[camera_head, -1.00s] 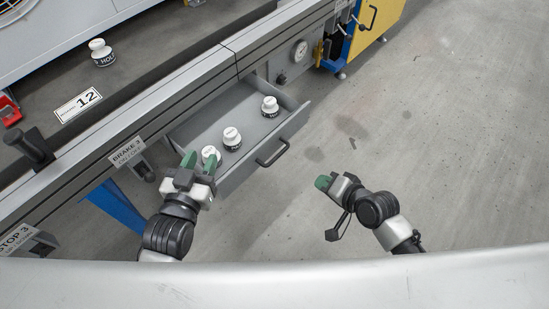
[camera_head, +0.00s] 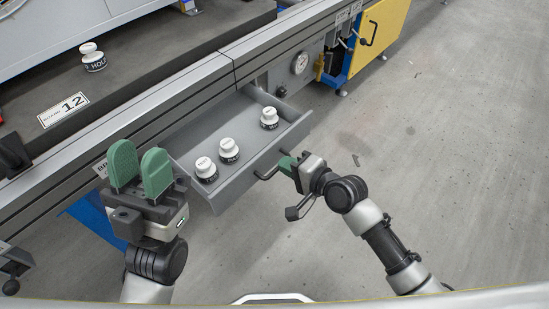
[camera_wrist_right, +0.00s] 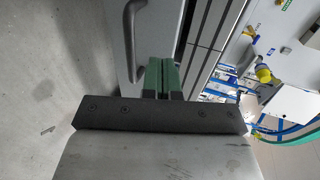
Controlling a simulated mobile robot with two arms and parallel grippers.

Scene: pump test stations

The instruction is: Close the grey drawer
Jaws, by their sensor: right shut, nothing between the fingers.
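The grey drawer (camera_head: 222,195) is pulled open under the bench, with three white-and-black knob-like pieces inside. Its dark handle (camera_head: 266,174) is on the front; the handle also shows in the right wrist view (camera_wrist_right: 130,40). My right gripper (camera_head: 286,164) is shut and empty, its green fingertips at the drawer front beside the handle. In the right wrist view its fingers (camera_wrist_right: 161,75) are together, close to the drawer front; I cannot tell whether they touch it. My left gripper (camera_head: 140,170) is open and empty, raised left of the drawer and hiding part of the bench edge.
A white-and-black piece (camera_head: 93,57) and a label marked 12 (camera_head: 63,110) are on the bench top. A gauge (camera_head: 300,62) is on the bench front beyond the drawer. A yellow panel (camera_head: 378,35) stands farther back. The floor (camera_head: 450,150) at right is clear.

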